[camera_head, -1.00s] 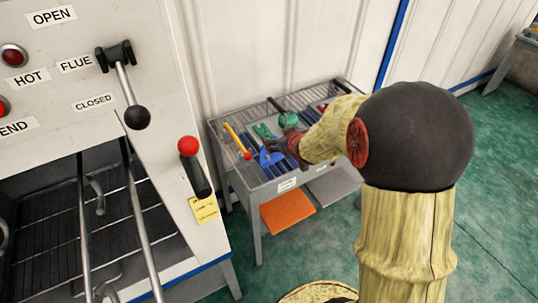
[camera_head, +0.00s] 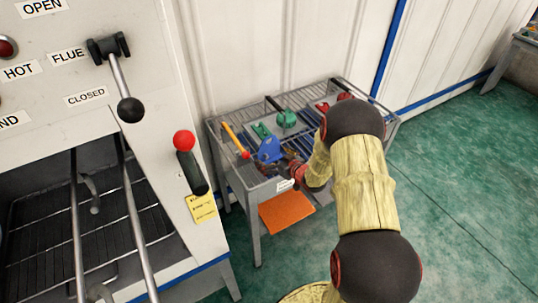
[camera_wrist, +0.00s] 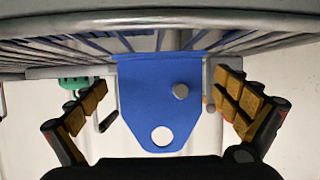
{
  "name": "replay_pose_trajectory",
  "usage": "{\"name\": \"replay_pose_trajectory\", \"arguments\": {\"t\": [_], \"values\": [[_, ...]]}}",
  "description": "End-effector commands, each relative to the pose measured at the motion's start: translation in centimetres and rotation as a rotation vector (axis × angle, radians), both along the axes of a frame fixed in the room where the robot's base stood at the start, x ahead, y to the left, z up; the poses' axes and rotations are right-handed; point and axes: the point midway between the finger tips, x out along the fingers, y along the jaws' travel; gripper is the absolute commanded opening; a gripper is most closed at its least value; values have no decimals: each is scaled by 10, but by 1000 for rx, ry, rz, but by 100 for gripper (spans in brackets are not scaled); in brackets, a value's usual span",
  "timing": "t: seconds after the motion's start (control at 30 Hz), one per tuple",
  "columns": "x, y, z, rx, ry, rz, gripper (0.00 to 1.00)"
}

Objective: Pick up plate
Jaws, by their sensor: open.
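The blue plate (camera_head: 269,149) is at the front edge of the wire-topped rack in the head view. In the wrist view, the blue plate (camera_wrist: 145,95) has a round hole near its narrow end and a grey peg or knob on its face. My gripper (camera_wrist: 165,100) is open, with one finger on each side of the plate and visible gaps between. In the head view my gripper (camera_head: 283,166) is at the rack's front edge, close beside the plate. My forearm hides part of the rack.
The rack (camera_head: 225,155) also holds a yellow-handled tool (camera_head: 235,139), green parts (camera_head: 286,118) and red parts (camera_head: 322,106). An orange panel (camera_head: 286,212) lies on its lower level. A furnace-like cabinet with levers (camera_head: 128,108) stands left. Green floor is clear at right.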

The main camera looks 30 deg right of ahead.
Motion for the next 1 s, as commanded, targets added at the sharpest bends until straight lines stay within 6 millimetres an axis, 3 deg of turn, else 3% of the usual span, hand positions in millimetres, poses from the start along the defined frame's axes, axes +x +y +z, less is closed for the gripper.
{"name": "replay_pose_trajectory", "arguments": {"t": [0.13,0.4,1.0], "values": [[15,2,-6,-1,0,1,100],[18,2,-6,0,0,-1,100],[17,2,-6,0,0,-1,66]]}}
